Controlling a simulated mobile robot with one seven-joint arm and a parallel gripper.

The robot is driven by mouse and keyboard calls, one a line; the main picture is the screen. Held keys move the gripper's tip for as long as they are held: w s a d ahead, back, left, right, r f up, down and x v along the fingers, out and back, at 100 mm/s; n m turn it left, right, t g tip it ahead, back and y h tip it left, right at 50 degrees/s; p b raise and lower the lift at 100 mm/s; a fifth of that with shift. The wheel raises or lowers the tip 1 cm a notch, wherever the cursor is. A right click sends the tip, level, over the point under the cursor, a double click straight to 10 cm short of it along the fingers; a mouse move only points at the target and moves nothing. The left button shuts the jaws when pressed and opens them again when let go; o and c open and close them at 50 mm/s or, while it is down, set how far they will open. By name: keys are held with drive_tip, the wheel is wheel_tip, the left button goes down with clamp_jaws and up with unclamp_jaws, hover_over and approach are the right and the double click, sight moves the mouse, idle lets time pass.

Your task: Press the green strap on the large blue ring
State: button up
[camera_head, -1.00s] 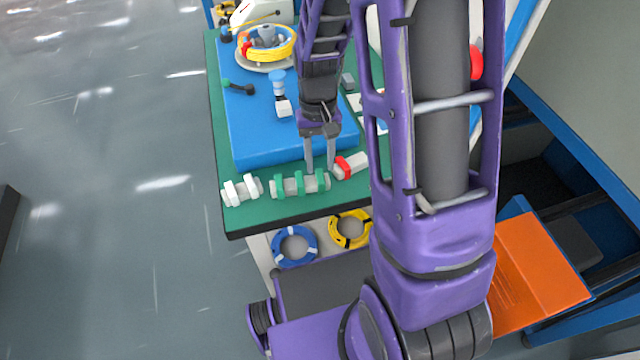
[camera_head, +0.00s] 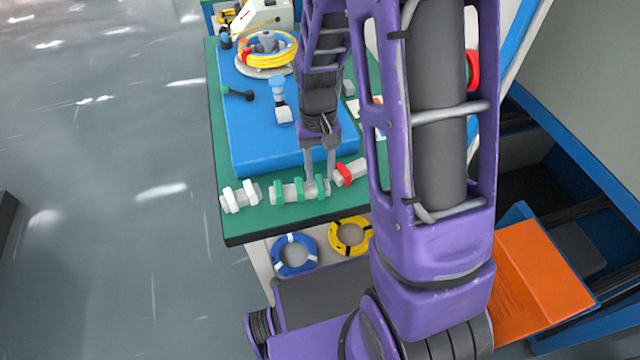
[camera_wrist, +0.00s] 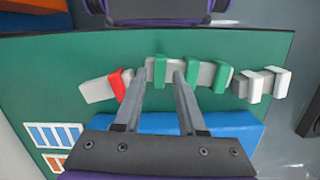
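Three green straps sit on a grey bar (camera_head: 288,192) near the front edge of the green table. My gripper (camera_head: 321,181) is open above the rightmost green strap (camera_head: 323,187). In the wrist view, that strap (camera_wrist: 157,68) shows between the spread fingertips (camera_wrist: 159,76); I cannot tell whether they touch it. The blue ring (camera_head: 294,255), with white straps around it, lies below the table's front edge. No green strap shows on that ring.
A red-strapped grey bar (camera_head: 350,172) stands right of my gripper, and a white-strapped bar (camera_head: 240,196) at the left. A yellow ring (camera_head: 350,236) lies beside the blue one. A blue block (camera_head: 255,120) covers much of the green table (camera_head: 216,130).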

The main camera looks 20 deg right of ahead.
drive_tip(key=shift+f+b, duration=0.7)
drive_tip(key=shift+f, duration=0.4)
drive_tip(key=shift+r, duration=0.2)
drive_tip(key=shift+c, duration=0.2)
clamp_jaws()
wheel_tip(320, 180, up, 8)
drive_tip(key=p, duration=0.7)
